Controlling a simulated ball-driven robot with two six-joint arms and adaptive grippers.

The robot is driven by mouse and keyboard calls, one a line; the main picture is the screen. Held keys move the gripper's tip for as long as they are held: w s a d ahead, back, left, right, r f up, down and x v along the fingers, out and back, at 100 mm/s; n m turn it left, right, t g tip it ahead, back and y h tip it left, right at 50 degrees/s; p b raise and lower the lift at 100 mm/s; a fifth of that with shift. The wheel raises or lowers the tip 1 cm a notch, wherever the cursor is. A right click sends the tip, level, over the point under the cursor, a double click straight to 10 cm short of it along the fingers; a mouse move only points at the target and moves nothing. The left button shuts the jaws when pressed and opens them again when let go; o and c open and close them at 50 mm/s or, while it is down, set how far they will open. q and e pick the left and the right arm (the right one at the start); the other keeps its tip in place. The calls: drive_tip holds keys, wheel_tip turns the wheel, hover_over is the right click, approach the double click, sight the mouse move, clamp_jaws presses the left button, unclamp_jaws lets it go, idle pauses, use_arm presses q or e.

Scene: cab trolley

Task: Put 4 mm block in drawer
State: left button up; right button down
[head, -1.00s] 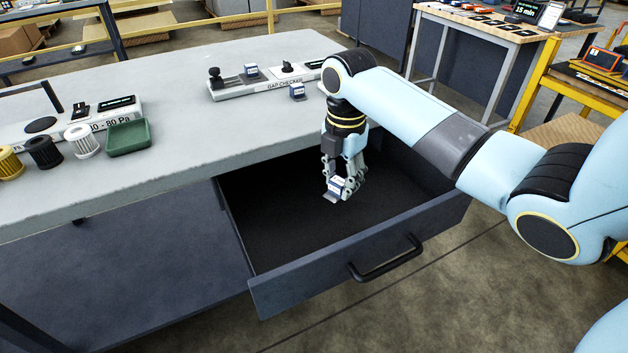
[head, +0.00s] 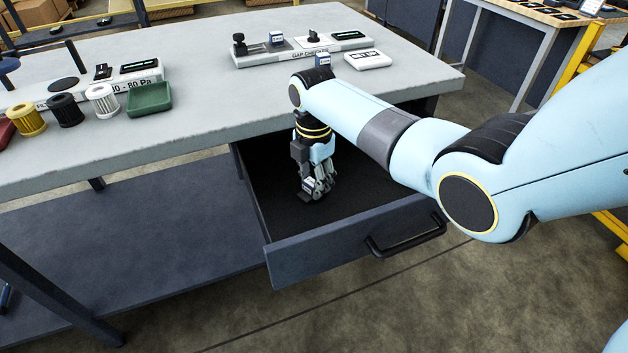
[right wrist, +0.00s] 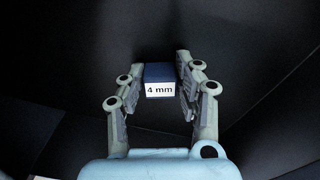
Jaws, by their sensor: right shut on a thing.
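The 4 mm block (right wrist: 159,80) is dark blue with a white label reading "4 mm". In the right wrist view it sits between the two fingers of my right gripper (right wrist: 160,92), which is shut on it. In the head view my right gripper (head: 317,188) points down inside the open drawer (head: 350,243), low over its dark floor. The block (head: 308,183) shows only as a small pale patch at the fingertips there. Whether it touches the drawer floor I cannot tell. My left gripper is not in view.
On the grey bench (head: 220,105) stand a gap checker (head: 300,54) with a block (head: 276,39) on it, another block (head: 322,60) at its front edge, a white display (head: 368,60), a green tray (head: 149,100) and several filters. The drawer floor around the gripper looks empty.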

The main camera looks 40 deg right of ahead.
sight(314, 180)
drive_tip(key=shift+f, duration=0.1)
drive_tip(key=c, duration=0.9)
unclamp_jaws()
drive_tip(key=shift+r, duration=0.45)
wheel_tip(314, 180, up, 11)
drive_tip(key=shift+r+p, duration=0.2)
drive_tip(key=shift+p, duration=1)
drive_tip(key=shift+s+f, duration=0.1)
